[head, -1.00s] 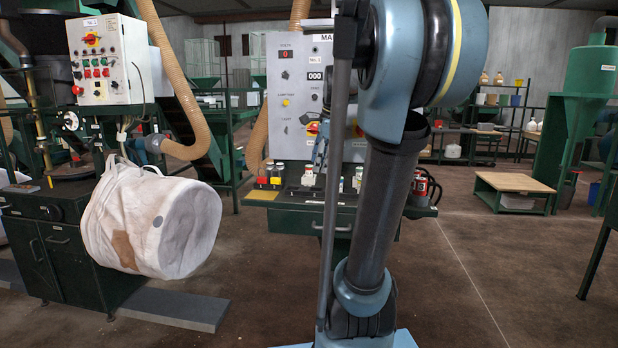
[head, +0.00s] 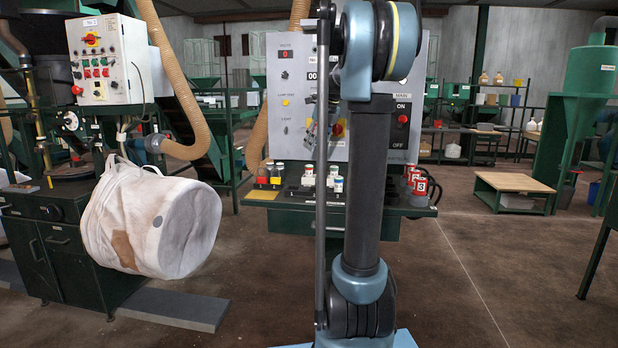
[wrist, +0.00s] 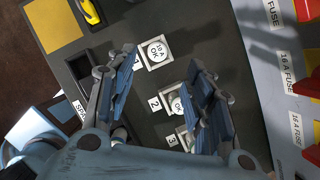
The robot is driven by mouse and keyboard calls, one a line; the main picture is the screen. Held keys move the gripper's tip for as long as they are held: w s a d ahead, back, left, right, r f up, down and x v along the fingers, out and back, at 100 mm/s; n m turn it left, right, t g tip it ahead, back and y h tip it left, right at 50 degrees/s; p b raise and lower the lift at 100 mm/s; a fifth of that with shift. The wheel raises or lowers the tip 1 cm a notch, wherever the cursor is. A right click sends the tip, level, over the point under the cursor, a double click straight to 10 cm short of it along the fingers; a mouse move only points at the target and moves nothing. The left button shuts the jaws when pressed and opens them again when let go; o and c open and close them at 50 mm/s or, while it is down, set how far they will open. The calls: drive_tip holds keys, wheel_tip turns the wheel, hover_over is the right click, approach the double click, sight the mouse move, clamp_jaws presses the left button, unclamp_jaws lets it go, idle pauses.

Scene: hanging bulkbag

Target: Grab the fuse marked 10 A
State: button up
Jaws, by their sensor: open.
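In the wrist view, a pale round fuse top (wrist: 157,51) in a square white holder carries small print that seems to read 10 A. My gripper (wrist: 162,57) is open above the dark bench top, one finger on each side of this fuse in the picture. I see no contact with it. A second fuse (wrist: 175,103) by the number 2 is partly covered by the right finger. A third (wrist: 184,136) by the number 3 is also partly hidden.
A panel with 16 A FUSE labels (wrist: 296,128) and red and yellow parts borders the right in the wrist view. A dark tray with a yellow object (wrist: 90,12) lies at the top. The control cabinet (head: 290,95) stands behind the bench (head: 290,201). A white bulk bag (head: 140,215) hangs left.

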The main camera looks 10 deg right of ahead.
sight(309, 167)
drive_tip(key=x, duration=0.6)
drive_tip(key=shift+s+x, duration=0.15)
drive_tip(key=shift+x, duration=1.2)
drive_tip(key=shift+s+x, duration=0.15)
drive_tip(key=shift+x, duration=1.15)
drive_tip(key=shift+f, duration=0.1)
drive_tip(key=shift+c, duration=0.6)
clamp_jaws()
